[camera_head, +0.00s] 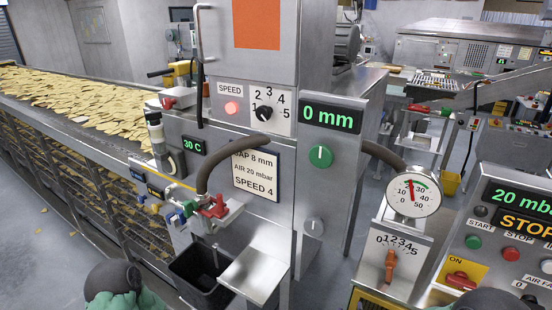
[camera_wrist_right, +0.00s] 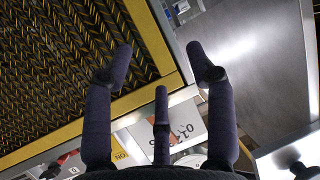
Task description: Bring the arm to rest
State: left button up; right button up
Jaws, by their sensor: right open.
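My right gripper (camera_wrist_right: 160,63) is open and empty in the right wrist view. Its dark fingers are spread and nothing lies between them. Behind them are a yellow-edged panel (camera_wrist_right: 166,57) over a dark mesh and a grey metal surface (camera_wrist_right: 252,60). A white label with printed numbers shows partly behind the middle finger. In the head view, only dark rounded parts of my arms with some green show at the bottom edge. Neither gripper's fingers can be made out there, and my left gripper is not seen.
A conveyor of chips (camera_head: 70,95) runs along the left. The steel machine (camera_head: 245,190) stands in the centre with a black bin (camera_head: 200,275) below. A gauge (camera_head: 413,192), an orange-handled dial (camera_head: 390,262) and a control panel (camera_head: 510,230) reading "STOP" stand at the right.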

jog(key=s+a+f+g+y+b, duration=0.2)
jog(key=s+a+f+g+b, duration=0.1)
jog(key=f, duration=0.7)
jog(key=s+a+f+g+y+b, duration=0.2)
jog(key=a+f+g+y, duration=0.15)
jog(key=f, duration=0.65)
jog(key=s+a+f+g+y+b, duration=0.2)
jog(key=s+a+f+g+b, duration=0.3)
jog(key=s+f, duration=0.7)
jog(key=shift+s+a+f+g, duration=0.3)
jog(key=shift+a+f+g, duration=0.1)
jog(key=shift+a+g, duration=0.1)
jog(key=shift+y, duration=0.25)
dwell(1.5)
